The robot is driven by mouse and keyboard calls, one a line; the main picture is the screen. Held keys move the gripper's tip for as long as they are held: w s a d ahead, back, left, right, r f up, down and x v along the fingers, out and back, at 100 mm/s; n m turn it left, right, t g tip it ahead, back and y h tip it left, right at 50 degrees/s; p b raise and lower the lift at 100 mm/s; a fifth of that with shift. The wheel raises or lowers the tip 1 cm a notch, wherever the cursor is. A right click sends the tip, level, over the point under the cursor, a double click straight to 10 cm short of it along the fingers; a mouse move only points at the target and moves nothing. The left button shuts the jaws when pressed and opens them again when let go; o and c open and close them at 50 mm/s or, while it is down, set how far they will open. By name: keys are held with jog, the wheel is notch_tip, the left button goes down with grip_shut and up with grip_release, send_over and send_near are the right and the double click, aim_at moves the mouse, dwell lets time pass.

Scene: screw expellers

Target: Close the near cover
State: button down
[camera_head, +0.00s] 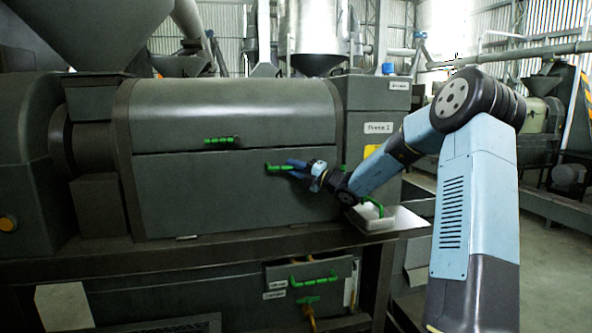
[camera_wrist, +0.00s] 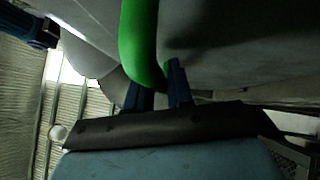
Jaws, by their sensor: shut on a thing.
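The press labelled "Press 1" stands in front of me with a dark grey casing. Its front has a curved upper cover (camera_head: 225,105) with a green handle (camera_head: 221,140), and a lower front cover (camera_head: 230,200) with another green handle (camera_head: 279,168). A seam runs between the two; both look nearly flush, and I cannot tell whether a small gap remains. My gripper (camera_head: 292,165) is at the lower cover's handle, coming from the right. In the wrist view, my gripper (camera_wrist: 160,90) is shut on the green handle (camera_wrist: 144,45), which passes between its blue fingers.
A small tray (camera_head: 395,220) with a green-handled object sits to the right, under my arm. Below the ledge (camera_head: 200,250) is a drawer-like panel with a green handle (camera_head: 313,279). A hopper (camera_head: 95,30) rises at upper left. Open floor (camera_head: 560,270) lies to the right.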

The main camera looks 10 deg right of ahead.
jog(key=shift+w+d+r, duration=0.1)
jog(key=shift+w+r, duration=0.05)
jog(key=shift+w, duration=1.05)
jog(key=c, duration=1.1)
grip_release()
jog(key=shift+w, duration=0.15)
jog(key=v, duration=1.4)
jog(key=shift+w, duration=0.1)
